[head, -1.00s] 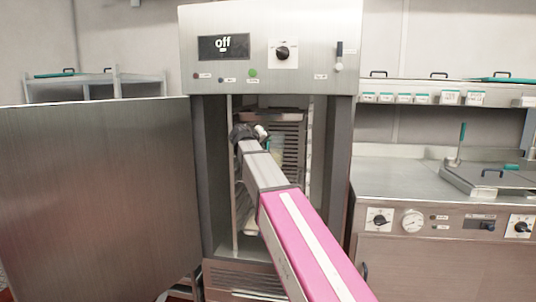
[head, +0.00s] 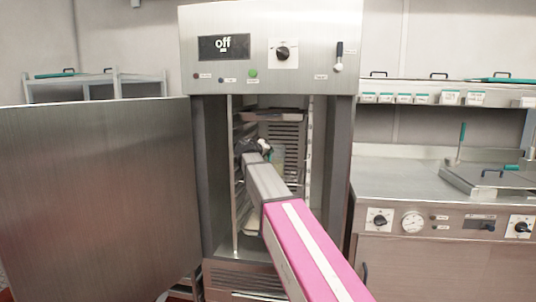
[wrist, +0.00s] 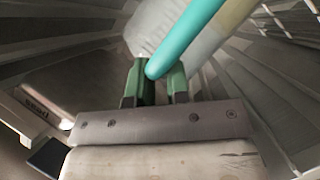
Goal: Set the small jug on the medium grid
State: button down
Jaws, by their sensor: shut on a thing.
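My gripper (wrist: 160,82) has its green fingers shut on the teal handle (wrist: 186,36) of the small jug. The jug's pale, translucent body (wrist: 160,25) is just beyond the fingers in the wrist view, with a yellowish part at upper right. In the head view my arm reaches into the open cabinet, and a pale green part of the jug (head: 278,156) shows beside the wrist. The arm hides much of the jug. I cannot tell which rack surface is the medium grid, or whether the jug touches anything below.
The tall steel cabinet (head: 230,76) reads "off". Its door (head: 95,190) stands open to the left. Rack rails (head: 292,140) line the interior, with a dark flat shelf or tray (head: 275,114) near the top. A counter (head: 390,178) stands to the right.

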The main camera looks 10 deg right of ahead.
jog(key=shift+w+f, duration=0.2)
jog(key=c, duration=1.1)
grip_release()
jog(key=shift+f, duration=0.1)
jog(key=v, duration=1.2)
